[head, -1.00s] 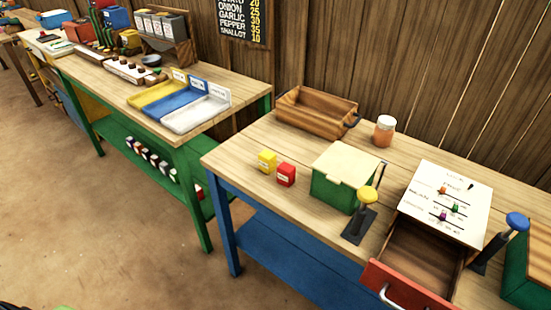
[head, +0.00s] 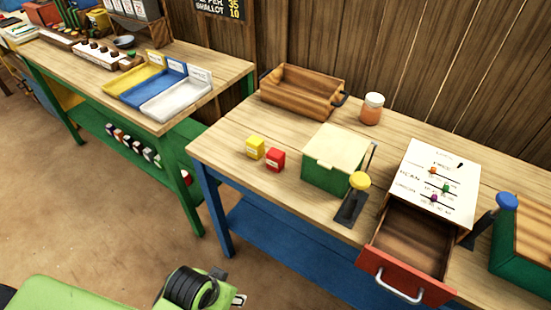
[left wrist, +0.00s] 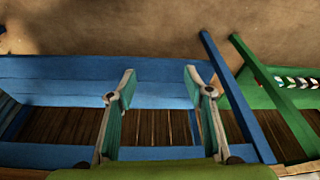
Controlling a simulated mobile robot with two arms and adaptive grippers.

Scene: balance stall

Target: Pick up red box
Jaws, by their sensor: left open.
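The small red box (head: 275,160) stands on the wooden top of the blue-legged table, right beside a small yellow box (head: 255,147). My left gripper (head: 240,299) shows at the bottom of the head view, in front of the table and well short of the red box. In the left wrist view my left gripper (left wrist: 160,85) has its two fingers wide apart with nothing between them. The red box is not visible in the left wrist view. My right gripper is not in view.
A green box with a pale lid (head: 335,160) and a yellow-knobbed lever (head: 358,183) stand right of the red box. An open red-fronted drawer (head: 405,275) juts out at the front. A wooden crate (head: 302,92) and a jar (head: 371,108) stand behind.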

